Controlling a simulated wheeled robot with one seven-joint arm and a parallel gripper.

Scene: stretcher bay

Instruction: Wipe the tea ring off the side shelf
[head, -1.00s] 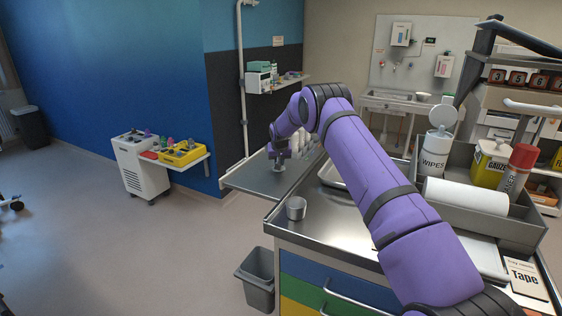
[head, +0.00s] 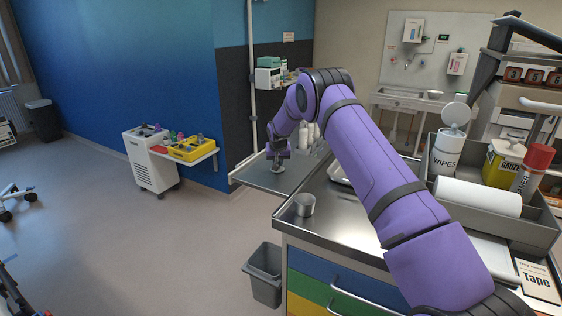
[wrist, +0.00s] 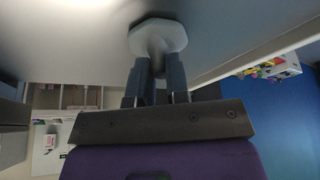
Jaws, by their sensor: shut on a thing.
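The side shelf (head: 258,178) is a flat grey metal leaf at the left end of the metal-topped cart. My gripper (head: 278,160) is over the shelf, pointing down. In the wrist view my gripper (wrist: 157,75) is shut on the stem of a pale grey, many-sided pad (wrist: 158,36). The pad's flat face appears to rest against the shelf surface (wrist: 75,40). In the head view the pad (head: 278,171) is a small grey shape under the fingers. I cannot make out a tea ring in either view; the pad and arm may hide it.
Pale bottles (head: 308,135) stand at the shelf's back, close to my arm. A metal cup (head: 304,204) stands on the cart top (head: 335,222) near the shelf. A grey bin (head: 265,274) is on the floor below. A yellow tray (head: 192,149) stands left, across open floor.

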